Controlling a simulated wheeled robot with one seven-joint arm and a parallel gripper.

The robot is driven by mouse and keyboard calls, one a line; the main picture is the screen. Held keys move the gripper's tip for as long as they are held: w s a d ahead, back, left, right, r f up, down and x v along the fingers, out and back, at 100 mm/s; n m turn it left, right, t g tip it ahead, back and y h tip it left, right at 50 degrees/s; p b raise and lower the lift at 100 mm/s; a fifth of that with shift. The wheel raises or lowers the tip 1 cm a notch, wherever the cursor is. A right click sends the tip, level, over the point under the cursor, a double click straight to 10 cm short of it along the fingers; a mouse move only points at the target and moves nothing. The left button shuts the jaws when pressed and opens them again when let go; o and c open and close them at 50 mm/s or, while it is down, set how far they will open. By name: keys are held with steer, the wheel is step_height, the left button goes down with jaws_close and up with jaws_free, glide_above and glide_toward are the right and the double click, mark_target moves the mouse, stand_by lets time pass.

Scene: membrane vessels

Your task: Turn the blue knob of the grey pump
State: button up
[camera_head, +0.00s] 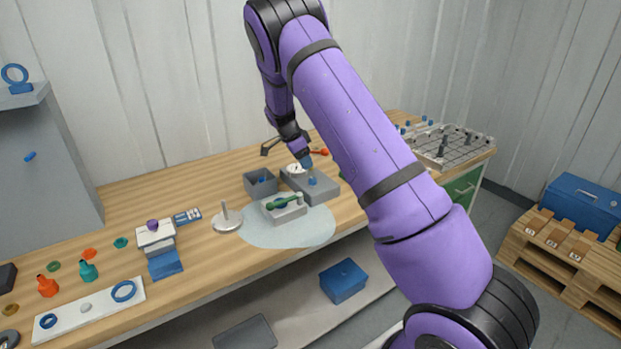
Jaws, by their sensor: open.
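The grey pump (325,192) is a low grey box near the back middle of the wooden bench. Its blue knob (312,180) stands up from the top. A white round dial (294,169) shows at the pump's back left, partly covered by my gripper. My gripper (305,164) hangs from my purple arm just above and behind the blue knob. It is open and looks apart from the knob, but its fingertips are small and hard to make out.
A grey block with a green handle (285,203) sits in front, on a pale round mat (262,236). A metal disc with a post (227,222) is further left. A caged rack (450,146) stands at right.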

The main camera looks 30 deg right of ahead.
mark_target(313, 179)
steer(key=x, duration=0.8)
steer(key=shift+f, duration=0.35)
steer(key=c, duration=0.9)
